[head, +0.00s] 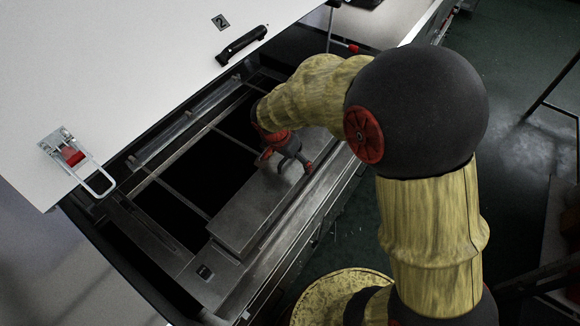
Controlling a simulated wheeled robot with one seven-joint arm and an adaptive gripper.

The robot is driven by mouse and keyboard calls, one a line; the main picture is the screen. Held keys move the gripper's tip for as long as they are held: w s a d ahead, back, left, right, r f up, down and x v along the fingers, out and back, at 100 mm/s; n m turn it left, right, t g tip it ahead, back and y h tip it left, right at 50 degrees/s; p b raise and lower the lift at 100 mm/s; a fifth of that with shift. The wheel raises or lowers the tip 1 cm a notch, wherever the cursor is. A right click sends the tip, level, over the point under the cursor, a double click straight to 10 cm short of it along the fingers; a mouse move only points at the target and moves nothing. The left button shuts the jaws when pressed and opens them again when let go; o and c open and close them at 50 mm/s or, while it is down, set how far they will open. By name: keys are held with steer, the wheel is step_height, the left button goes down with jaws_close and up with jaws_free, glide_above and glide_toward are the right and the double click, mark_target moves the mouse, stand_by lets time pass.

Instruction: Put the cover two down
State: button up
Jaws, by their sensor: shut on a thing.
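A large white lid (130,85) marked "2" stands raised over the open dryer bay at the upper left. It has a black handle (241,45) and a metal latch with a red part (74,160). Inside the bay, a long flat grey metal plate (243,218) lies along the right side, close to level. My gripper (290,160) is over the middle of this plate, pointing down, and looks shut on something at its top. The fingertips are small and dark, so the exact grip point is hidden. My gripper is apart from the white lid.
The bay's frame has thin crossbars (182,198) over a dark opening left of the plate. A small dark label (204,271) sits on the near end of the frame. Dark green floor (520,100) lies right of the machine. My forearm blocks part of the bay's far end.

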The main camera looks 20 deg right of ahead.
mark_target(290, 168)
steer(key=shift+f, duration=1.45)
steer(key=shift+f+b, duration=0.35)
steer(key=shift+b, duration=0.25)
steer(key=o, duration=1.5)
steer(key=shift+c, duration=0.2)
